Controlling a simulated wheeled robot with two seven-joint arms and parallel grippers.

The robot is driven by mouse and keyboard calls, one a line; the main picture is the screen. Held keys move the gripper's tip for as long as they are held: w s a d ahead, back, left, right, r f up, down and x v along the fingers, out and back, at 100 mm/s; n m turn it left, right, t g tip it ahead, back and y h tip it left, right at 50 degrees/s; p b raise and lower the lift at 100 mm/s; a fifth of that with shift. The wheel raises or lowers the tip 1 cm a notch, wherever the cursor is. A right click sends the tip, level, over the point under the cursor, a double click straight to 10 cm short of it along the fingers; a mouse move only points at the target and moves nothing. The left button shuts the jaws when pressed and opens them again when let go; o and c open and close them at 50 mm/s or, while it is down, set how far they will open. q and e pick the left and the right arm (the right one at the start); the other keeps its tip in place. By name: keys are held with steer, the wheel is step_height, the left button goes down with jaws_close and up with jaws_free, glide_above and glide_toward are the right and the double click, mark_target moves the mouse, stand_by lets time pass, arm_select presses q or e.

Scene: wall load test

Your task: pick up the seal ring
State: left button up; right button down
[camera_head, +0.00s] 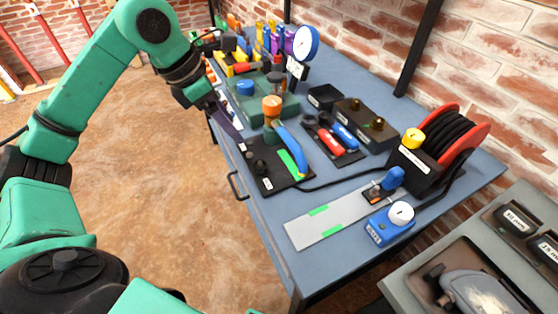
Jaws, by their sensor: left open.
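My left gripper (232,128) reaches in from the left over the front edge of the blue bench and points down towards it. It is open, with nothing seen between its fingers. No seal ring can be made out for certain. A small dark round piece (309,117) lies beside the red and blue hand tools and may be a ring, but it is too small to tell. Several small black parts (258,166) stand on a black mat (272,182), just right of and below my gripper. My right gripper is not in view.
The blue bench (345,188) is crowded. A device with an orange cap (272,105) and blue hose stands close right of the gripper. The brown floor (150,190) is clear.

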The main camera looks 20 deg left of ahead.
mark_target(259, 162)
arm_select(q)
steer(key=x, duration=0.8)
steer(key=p+x, duration=0.1)
steer(key=x, duration=0.4)
steer(key=shift+s+d, duration=0.1)
steer(key=shift+s, duration=0.35)
steer(key=shift+w+f, duration=0.15)
steer(key=shift+f, duration=0.25)
jaws_close()
steer(key=shift+r, duration=0.15)
step_height(259, 162, up, 20)
steer(key=p, duration=0.2)
